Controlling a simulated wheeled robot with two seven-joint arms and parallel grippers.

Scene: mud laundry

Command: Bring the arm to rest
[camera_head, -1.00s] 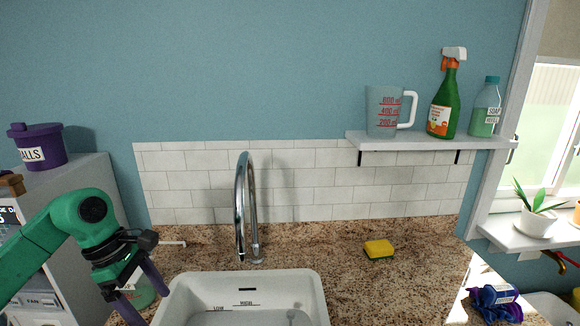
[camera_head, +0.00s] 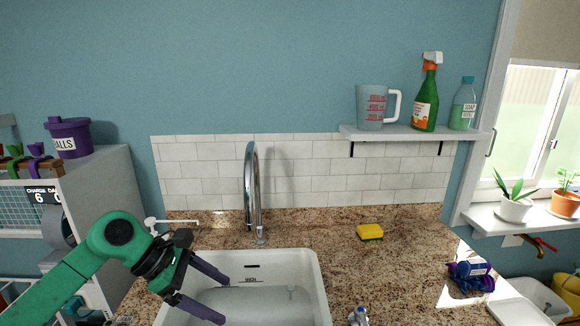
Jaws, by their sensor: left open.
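My left gripper (camera_head: 215,296) comes in from the lower left on a green arm. Its two purple fingers are apart, with nothing seen between them. They point right and down over the left part of the white sink (camera_head: 318,290). My right gripper is not in view.
A chrome faucet (camera_head: 252,190) stands behind the sink. A yellow sponge (camera_head: 370,231) lies on the granite counter (camera_head: 400,262). A shelf (camera_head: 415,134) holds a measuring jug (camera_head: 373,107), a green spray bottle (camera_head: 426,97) and a soap bottle (camera_head: 463,104). A grey cabinet (camera_head: 105,190) stands at left.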

